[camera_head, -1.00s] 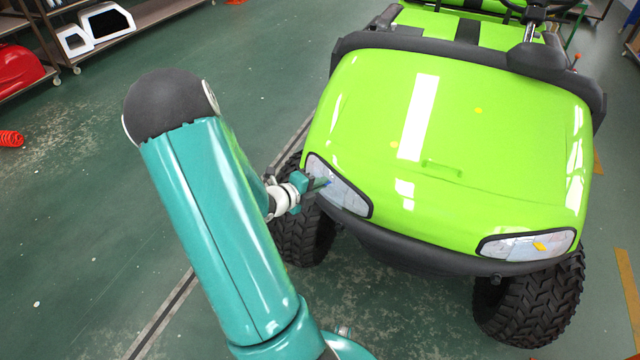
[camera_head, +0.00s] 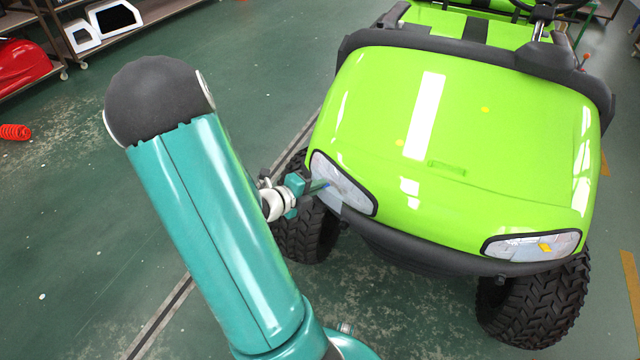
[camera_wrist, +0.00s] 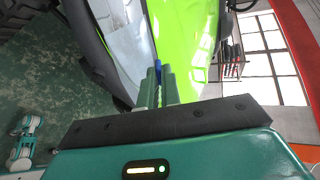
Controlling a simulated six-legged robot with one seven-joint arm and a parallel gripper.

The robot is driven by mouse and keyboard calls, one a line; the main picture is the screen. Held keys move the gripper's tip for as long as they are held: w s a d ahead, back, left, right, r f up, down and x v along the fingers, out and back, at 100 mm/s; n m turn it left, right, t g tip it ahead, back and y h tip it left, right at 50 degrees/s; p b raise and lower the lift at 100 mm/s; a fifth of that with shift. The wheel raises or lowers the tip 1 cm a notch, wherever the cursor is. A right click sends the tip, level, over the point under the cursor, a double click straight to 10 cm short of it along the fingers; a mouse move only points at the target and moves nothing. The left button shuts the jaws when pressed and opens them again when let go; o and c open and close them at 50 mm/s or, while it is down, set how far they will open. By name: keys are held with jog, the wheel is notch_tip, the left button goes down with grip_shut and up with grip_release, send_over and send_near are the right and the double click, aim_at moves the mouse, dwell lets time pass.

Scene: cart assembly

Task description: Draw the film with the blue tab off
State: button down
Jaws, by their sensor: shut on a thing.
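The green cart's left headlight (camera_head: 352,190) carries a clear, pale film. The blue tab (camera_wrist: 157,67) sits between my gripper's fingertips in the wrist view. My gripper (camera_head: 322,186) is shut on this tab at the left edge of the headlight. In the wrist view my gripper's fingers (camera_wrist: 158,80) are close together, with the pale headlight and film surface beside them. A pale patch, perhaps a film corner, overlaps the lower headlight rim. I cannot tell how much film is loose. The right headlight (camera_head: 520,246) has a yellow tab (camera_head: 545,247).
The green hood (camera_head: 480,130) lies beyond the headlights, and the black bumper (camera_head: 430,250) runs below them. A knobby front tyre (camera_head: 305,230) is close to my gripper. Shelves (camera_head: 70,40) stand at the far left. The green floor on the left is mostly clear.

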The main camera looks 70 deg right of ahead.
jog(key=a, duration=0.1)
jog(key=a+r, duration=0.1)
jog(key=a, duration=0.1)
jog(key=shift+w+a+r, duration=0.15)
jog(key=shift+a+r, duration=0.05)
jog(key=shift+r, duration=0.1)
